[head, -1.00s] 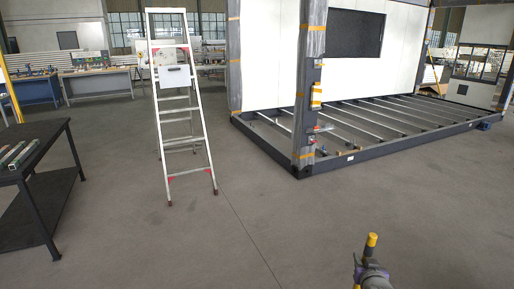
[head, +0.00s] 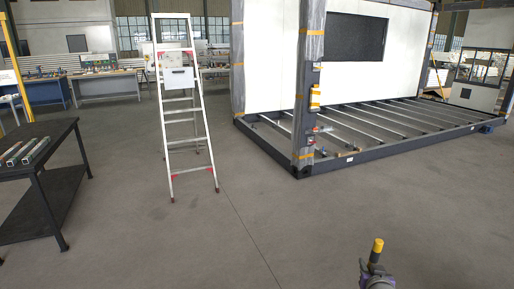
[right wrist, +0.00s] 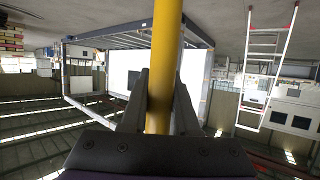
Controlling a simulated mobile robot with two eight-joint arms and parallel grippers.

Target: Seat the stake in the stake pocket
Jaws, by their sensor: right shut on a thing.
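The container frame (head: 400,146) stands ahead, with a dark corner post (head: 304,90) nearest me. I cannot make out the stake pocket for certain. My left gripper is not in view.
A stepladder (head: 203,120) stands left of the frame. A dark table (head: 60,133) with several metal bars is at the left edge. Workbenches (head: 108,82) line the back left. The grey floor between me and the frame is clear.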

